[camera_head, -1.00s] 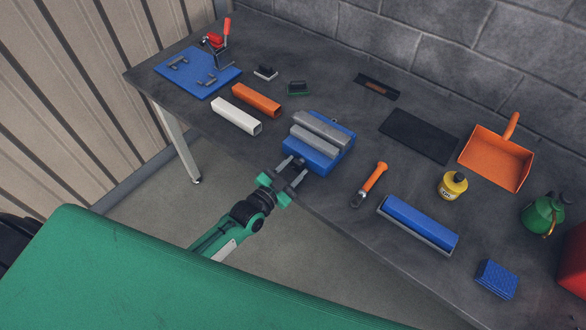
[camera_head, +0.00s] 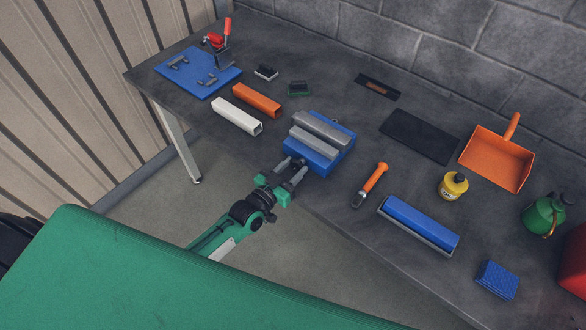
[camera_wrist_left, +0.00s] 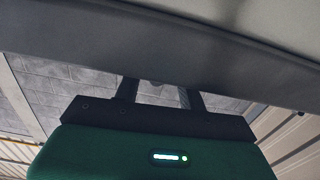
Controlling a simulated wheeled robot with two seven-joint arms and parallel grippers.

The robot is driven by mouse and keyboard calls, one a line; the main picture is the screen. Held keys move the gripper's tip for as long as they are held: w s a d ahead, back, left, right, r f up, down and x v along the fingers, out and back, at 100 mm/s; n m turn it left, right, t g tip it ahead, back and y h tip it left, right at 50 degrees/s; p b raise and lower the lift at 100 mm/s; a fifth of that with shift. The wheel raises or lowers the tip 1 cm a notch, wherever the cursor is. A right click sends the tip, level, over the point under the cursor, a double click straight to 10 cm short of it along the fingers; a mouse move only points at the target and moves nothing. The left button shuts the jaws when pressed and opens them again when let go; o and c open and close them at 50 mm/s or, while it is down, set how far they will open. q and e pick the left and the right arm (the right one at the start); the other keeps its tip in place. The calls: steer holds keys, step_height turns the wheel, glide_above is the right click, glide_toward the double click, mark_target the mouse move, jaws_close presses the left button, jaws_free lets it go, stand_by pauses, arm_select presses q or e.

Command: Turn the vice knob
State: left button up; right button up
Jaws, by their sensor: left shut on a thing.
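The blue vice (camera_head: 318,157) with grey jaws sits at the table's front edge. My left gripper (camera_head: 296,168) is at the front of the vice, just off the table edge, with its fingers pointing at it. It is shut on the vice knob, which is mostly hidden between the fingers. In the left wrist view, the two dark fingers (camera_wrist_left: 160,92) reach up toward the underside of the table edge, and the knob cannot be made out clearly. My right gripper is not in view.
White (camera_head: 237,116) and orange (camera_head: 256,101) bars lie left of the vice. An orange-handled tool (camera_head: 374,178) and a long blue block (camera_head: 419,224) lie to its right. The table (camera_head: 330,207) has a free front edge beside the gripper.

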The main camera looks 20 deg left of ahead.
arm_select(q)
steer(key=shift+n, duration=1.1)
steer(key=shift+a+n, duration=0.1)
steer(key=shift+n, duration=0.4)
steer(key=o, duration=1)
steer(key=shift+b+v, duration=1.75)
steer(key=shift+v, duration=5.2)
